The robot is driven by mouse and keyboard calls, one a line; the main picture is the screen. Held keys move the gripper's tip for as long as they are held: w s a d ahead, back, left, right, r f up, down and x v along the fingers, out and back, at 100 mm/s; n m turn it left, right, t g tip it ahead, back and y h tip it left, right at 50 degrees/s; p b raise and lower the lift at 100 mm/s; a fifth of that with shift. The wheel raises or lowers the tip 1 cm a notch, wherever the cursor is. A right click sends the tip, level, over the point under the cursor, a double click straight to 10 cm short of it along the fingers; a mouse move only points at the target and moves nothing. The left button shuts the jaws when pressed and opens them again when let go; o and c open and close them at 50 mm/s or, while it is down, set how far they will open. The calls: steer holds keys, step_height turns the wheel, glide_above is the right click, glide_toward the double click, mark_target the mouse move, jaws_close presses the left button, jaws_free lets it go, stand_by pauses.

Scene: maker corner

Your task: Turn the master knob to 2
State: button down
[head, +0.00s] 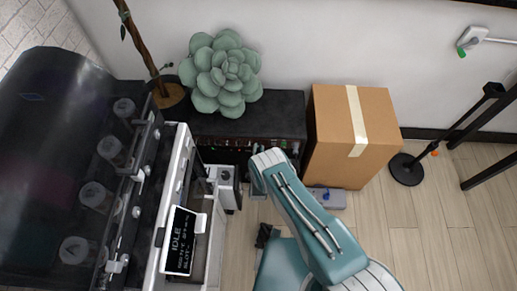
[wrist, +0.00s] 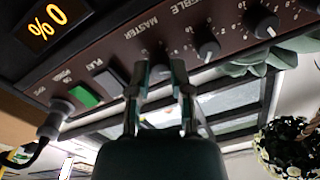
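In the wrist view the brown panel (wrist: 114,47) appears tilted, with the word MASTER above the master knob (wrist: 160,70). This knob is partly hidden between the fingertips of my gripper (wrist: 160,80). The fingers are apart, one on each side of the knob; I cannot tell whether they touch it. The display (wrist: 46,24) shows 0 and a percent sign in orange.
The TREBLE knob (wrist: 209,50) and another knob (wrist: 265,27) are to the right. A green switch (wrist: 84,96), a dark switch (wrist: 109,82) and a plugged cable (wrist: 52,123) are to the left. A cardboard box (head: 378,120) stands beside the amplifier; a succulent (head: 222,75) is on top.

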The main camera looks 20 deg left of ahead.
steer(key=n, duration=0.4)
steer(key=shift+n, duration=0.4)
steer(key=c, duration=0.5)
jaws_free()
steer(key=shift+w, duration=0.1)
steer(key=shift+c, duration=0.2)
steer(key=v, duration=1.2)
